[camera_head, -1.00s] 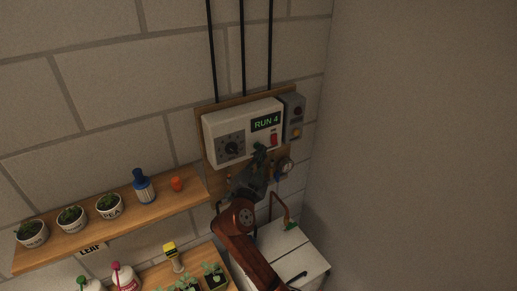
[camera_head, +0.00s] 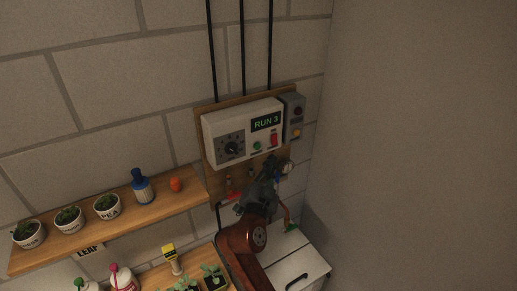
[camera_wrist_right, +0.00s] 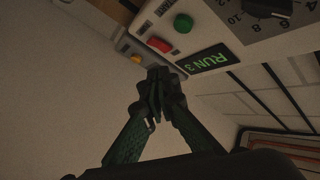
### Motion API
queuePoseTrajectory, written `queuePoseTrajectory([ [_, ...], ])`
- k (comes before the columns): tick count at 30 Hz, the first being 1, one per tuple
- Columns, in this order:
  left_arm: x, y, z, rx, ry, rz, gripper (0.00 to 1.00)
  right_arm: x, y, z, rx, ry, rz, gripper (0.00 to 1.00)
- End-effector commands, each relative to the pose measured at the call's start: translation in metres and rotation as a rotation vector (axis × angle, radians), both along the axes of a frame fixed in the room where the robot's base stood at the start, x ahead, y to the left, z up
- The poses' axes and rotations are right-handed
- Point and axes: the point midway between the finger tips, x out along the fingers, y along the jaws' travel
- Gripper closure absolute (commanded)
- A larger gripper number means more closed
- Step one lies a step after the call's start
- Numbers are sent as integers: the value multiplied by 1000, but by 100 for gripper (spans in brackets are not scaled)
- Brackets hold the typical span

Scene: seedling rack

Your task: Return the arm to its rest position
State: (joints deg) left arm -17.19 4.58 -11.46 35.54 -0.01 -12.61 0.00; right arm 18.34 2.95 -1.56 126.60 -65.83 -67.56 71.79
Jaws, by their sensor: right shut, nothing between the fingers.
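My right arm (camera_head: 247,238) reaches up from the bottom of the head view. Its right gripper (camera_head: 270,162) is shut and empty, just below the white control box (camera_head: 222,121). The box's display (camera_head: 266,122) reads RUN 3; the box has a dark dial (camera_head: 231,147), a green button (camera_head: 257,146) and a red switch (camera_head: 274,140). In the right wrist view the shut fingertips (camera_wrist_right: 157,76) are in front of the box's lower side, apart from the green button (camera_wrist_right: 183,22) as far as I can tell. My left gripper is not in view.
A wooden shelf (camera_head: 150,212) at the left holds several pots, a blue bottle (camera_head: 142,186) and an orange item (camera_head: 175,184). A lower shelf has seedlings and bottles. A gauge (camera_head: 288,167) and pipes are beside the gripper; a white cabinet (camera_head: 301,265) stands below. The right wall is bare.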

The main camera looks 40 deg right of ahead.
Motion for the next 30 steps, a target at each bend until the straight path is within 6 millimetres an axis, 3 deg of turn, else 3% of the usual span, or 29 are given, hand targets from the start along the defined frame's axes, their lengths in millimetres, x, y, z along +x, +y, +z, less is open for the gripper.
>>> queuePoseTrajectory([
  [16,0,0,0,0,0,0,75,0,0,0,0,0,0,100],
  [20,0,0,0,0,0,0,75,0,-3,-15,3,46,7,100],
  [23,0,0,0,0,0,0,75,-1,-8,-52,9,165,30,100],
  [30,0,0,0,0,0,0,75,-28,-11,-197,22,638,183,100],
])
